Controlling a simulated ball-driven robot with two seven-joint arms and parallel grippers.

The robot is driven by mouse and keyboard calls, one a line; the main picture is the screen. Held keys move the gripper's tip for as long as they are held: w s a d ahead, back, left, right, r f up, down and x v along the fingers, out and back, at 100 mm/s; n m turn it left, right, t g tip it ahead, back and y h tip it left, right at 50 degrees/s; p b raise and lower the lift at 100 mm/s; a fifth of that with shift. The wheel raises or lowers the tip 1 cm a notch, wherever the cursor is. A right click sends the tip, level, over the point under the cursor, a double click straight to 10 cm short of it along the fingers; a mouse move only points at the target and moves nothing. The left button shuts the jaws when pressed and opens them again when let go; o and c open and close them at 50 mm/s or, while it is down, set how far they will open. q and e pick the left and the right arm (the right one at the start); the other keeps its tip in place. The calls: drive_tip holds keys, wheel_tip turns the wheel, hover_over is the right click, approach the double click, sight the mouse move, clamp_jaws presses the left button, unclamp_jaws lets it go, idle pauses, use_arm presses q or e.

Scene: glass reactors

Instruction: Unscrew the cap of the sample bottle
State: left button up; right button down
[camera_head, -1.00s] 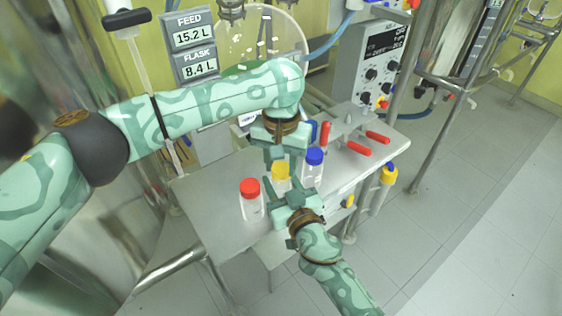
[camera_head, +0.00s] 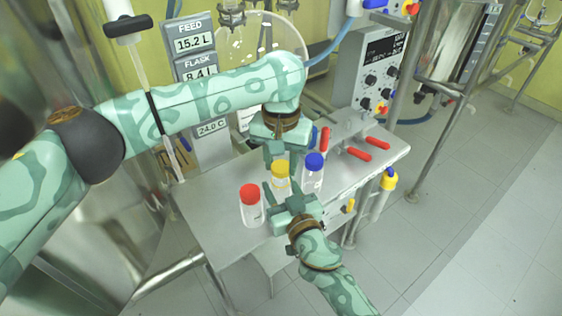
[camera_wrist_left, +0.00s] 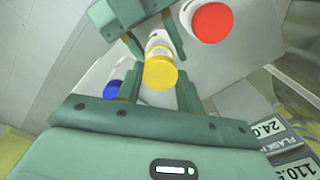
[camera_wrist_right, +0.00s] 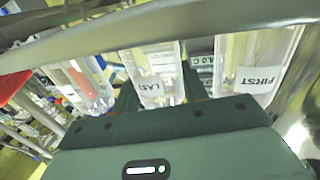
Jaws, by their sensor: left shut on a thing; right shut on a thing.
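The sample bottle with the yellow cap (camera_head: 281,167) stands on the steel table between a red-capped and a blue-capped bottle. My left gripper (camera_head: 280,156) comes from above and behind and is shut on the yellow cap, which also shows between its fingers in the left wrist view (camera_wrist_left: 160,72). My right gripper (camera_head: 284,188) comes from the front, lower down, and is shut on the clear bottle body (camera_head: 280,186). In the right wrist view this body (camera_wrist_right: 152,72) sits between the fingers and its label reads LAST, upside down. The bottle looks upright.
The red-capped bottle (camera_head: 251,205) stands close on the left, the blue-capped bottle (camera_head: 313,172) close on the right. Red-handled parts (camera_head: 357,153) lie at the table's right end. A control box (camera_head: 370,75) and display panels (camera_head: 194,43) stand behind. The table's (camera_head: 215,235) left front is bare.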

use_arm(q)
drive_tip(key=shift+r, duration=2)
use_arm(e)
drive_tip(key=c, duration=0.7)
unclamp_jaws()
drive_tip(key=shift+s+d, duration=0.1)
